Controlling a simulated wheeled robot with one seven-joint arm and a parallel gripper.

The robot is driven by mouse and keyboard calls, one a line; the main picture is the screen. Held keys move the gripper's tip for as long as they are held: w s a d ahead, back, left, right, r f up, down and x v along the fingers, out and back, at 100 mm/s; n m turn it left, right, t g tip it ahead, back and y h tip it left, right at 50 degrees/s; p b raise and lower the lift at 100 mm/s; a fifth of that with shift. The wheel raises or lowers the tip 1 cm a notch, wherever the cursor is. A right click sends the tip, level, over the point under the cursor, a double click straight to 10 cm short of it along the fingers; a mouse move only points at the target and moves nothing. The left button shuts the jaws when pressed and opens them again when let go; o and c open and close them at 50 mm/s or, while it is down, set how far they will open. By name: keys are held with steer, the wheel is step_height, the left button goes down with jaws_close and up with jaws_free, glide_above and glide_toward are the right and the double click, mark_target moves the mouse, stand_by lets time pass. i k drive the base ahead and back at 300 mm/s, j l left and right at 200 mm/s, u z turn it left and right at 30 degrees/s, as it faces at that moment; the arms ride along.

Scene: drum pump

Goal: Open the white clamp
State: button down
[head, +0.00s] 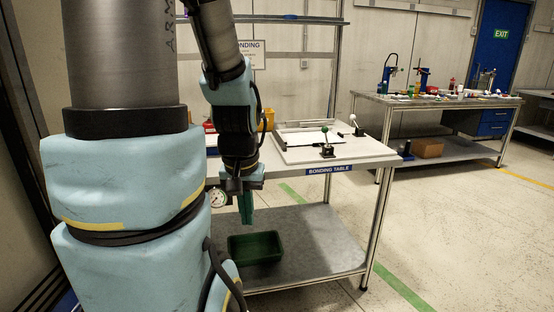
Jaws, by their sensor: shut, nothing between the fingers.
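The white clamp (353,118) is a small clamp with a white ball knob on a raised, tilted lever and a dark base. It stands at the right side of a pale plate on the bonding table. Whether its jaw presses on anything is too small to tell. A similar clamp with a green knob (325,132) stands nearer, at the plate's front edge. My gripper (246,218) points down with its green fingers together and empty. In the picture it is left of and below both clamps, in front of the table's front edge, and touches neither.
The bonding table (370,152) has a lower shelf (315,235) holding a green bin (255,247). A round gauge (217,197) shows beside my gripper. Uprights and a rail rise behind the table. A second bench (440,101) with tools stands at the back right. The floor at right is clear.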

mark_target(352, 117)
steer(key=i+l+u, duration=0.85)
steer(key=l+u, duration=0.25)
steer(key=l, duration=0.15)
